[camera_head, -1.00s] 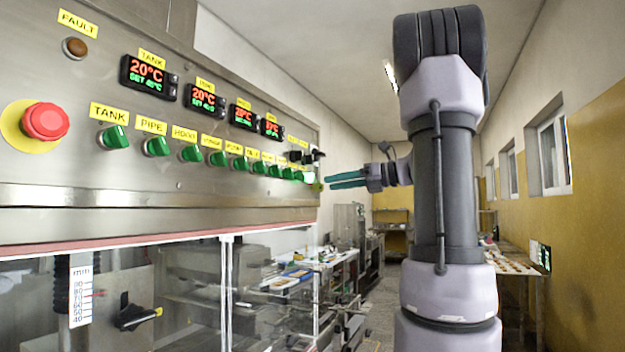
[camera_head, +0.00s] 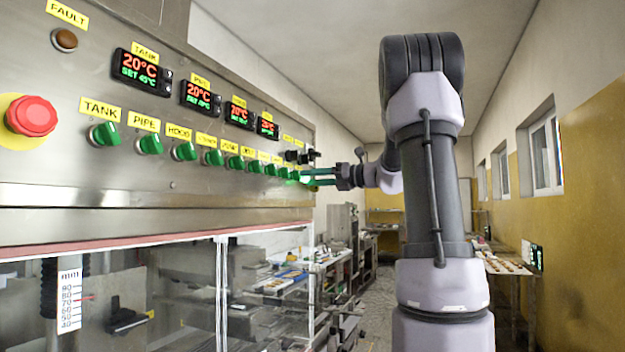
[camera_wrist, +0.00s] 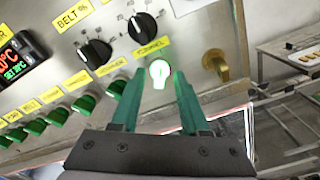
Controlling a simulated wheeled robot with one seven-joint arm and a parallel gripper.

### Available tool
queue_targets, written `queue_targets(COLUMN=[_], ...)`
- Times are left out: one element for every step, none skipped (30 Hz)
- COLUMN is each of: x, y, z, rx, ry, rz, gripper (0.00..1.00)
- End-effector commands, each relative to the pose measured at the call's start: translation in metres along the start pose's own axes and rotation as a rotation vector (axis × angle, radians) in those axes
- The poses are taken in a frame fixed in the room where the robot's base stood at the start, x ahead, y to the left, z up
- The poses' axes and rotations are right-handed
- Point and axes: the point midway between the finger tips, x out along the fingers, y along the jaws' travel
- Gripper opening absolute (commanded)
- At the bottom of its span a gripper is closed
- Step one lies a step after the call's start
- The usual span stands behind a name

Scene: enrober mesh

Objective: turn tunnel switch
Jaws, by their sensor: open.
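The tunnel switch (camera_wrist: 158,74) is a brightly glowing, whitish-green knob under a yellow label (camera_wrist: 151,48) that seems to read TUNNEL. My gripper (camera_wrist: 159,78) has long green fingers, open, with one tip on each side of the knob. A gap shows between the knob and each finger, so they do not appear to touch it. In the head view my gripper (camera_head: 308,178) reaches in from the right to the far end of the row of green switches. The tunnel switch is hard to make out there behind the fingers.
Other green knobs (camera_wrist: 83,104) run left along the steel panel. Two black dials (camera_wrist: 142,27) sit above the tunnel switch, and a brass knob (camera_wrist: 215,64) is close on its right. A red emergency button (camera_head: 32,116) is at the panel's near end. The aisle beyond is open.

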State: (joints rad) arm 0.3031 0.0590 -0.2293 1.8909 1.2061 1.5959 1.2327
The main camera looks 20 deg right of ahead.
Motion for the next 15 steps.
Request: queue_targets(x=[0.0010,0.0012,0.0013,0.0013,0.0011,0.0011,0.0010,0.0010,0.0009,0.0009,0.0008,0.0008,0.0008,0.0008,0.0008], y=[0.0000,0.0000,0.0000,0.0000,0.0000,0.0000,0.0000,0.0000,0.0000,0.0000,0.0000,0.0000,0.0000,0.0000,0.0000], z=[0.0000,0.0000,0.0000,0.0000,0.0001,0.0000,0.0000,0.0000,0.0000,0.0000,0.0000,0.0000,0.0000,-0.0001,-0.0001], rx=[0.000,0.000,0.000,0.000,0.000,0.000,0.000,0.000,0.000,0.000,0.000,-0.001,-0.001,-0.001,-0.001], ry=[0.000,0.000,0.000,0.000,0.000,0.000,0.000,0.000,0.000,0.000,0.000,0.000,0.000,0.000,0.000], rz=[0.000,0.000,0.000,0.000,0.000,0.000,0.000,0.000,0.000,0.000,0.000,0.000,0.000,0.000,0.000], gripper=[0.45,0.45,0.45,0.45,0.45,0.45,0.45,0.41,0.26,0.14,0.03,0.00,0.00,0.00,0.00])
